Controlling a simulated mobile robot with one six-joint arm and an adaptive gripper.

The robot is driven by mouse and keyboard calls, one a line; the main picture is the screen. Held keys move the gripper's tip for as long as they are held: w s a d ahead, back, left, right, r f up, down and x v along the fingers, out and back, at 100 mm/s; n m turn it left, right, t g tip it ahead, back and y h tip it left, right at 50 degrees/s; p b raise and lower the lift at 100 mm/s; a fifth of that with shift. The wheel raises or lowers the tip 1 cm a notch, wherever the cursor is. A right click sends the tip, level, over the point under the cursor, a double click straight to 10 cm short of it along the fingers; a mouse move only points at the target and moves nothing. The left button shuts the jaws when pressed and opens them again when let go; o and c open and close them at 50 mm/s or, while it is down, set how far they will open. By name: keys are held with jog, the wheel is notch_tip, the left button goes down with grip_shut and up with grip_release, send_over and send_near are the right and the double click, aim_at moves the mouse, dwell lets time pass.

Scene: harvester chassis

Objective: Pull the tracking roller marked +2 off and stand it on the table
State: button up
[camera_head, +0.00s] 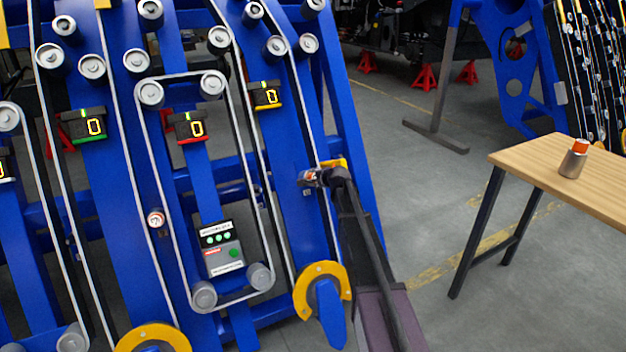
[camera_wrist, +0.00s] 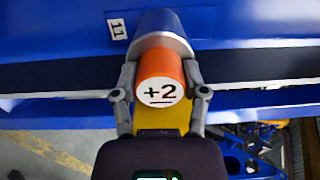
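The roller marked +2 (camera_wrist: 160,80) has an orange end with a white face and a silver body behind it. It sits on the blue chassis, its marked face toward my wrist camera. In the head view the same roller (camera_head: 306,178) is small and partly hidden by my gripper (camera_head: 322,176). In the wrist view my gripper (camera_wrist: 160,72) has one finger on each side of the roller, close to its sides; whether they press on it cannot be told. The wooden table (camera_head: 535,165) stands at the right, apart from the chassis.
A silver roller with an orange top (camera_head: 573,160) stands upright on the table; the table's near left part is bare. A control box (camera_head: 222,250), belts and several silver rollers cover the chassis. Open floor lies between chassis and table.

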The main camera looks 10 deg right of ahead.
grip_shut()
jog(key=shift+s, duration=0.1)
jog(key=shift+s+d+r+p, duration=0.15)
jog(key=shift+s+r+p, duration=0.1)
jog(key=shift+s+p, duration=0.05)
jog(key=p+v, duration=0.5)
jog(key=v, duration=0.4)
jog(key=shift+s+r, duration=0.15)
jog(key=shift+r, duration=0.1)
dwell(2.4)
dwell(0.5)
notch_tip(320, 180, up, 32)
jog(key=p, duration=3.2)
jog(key=shift+r, duration=0.2)
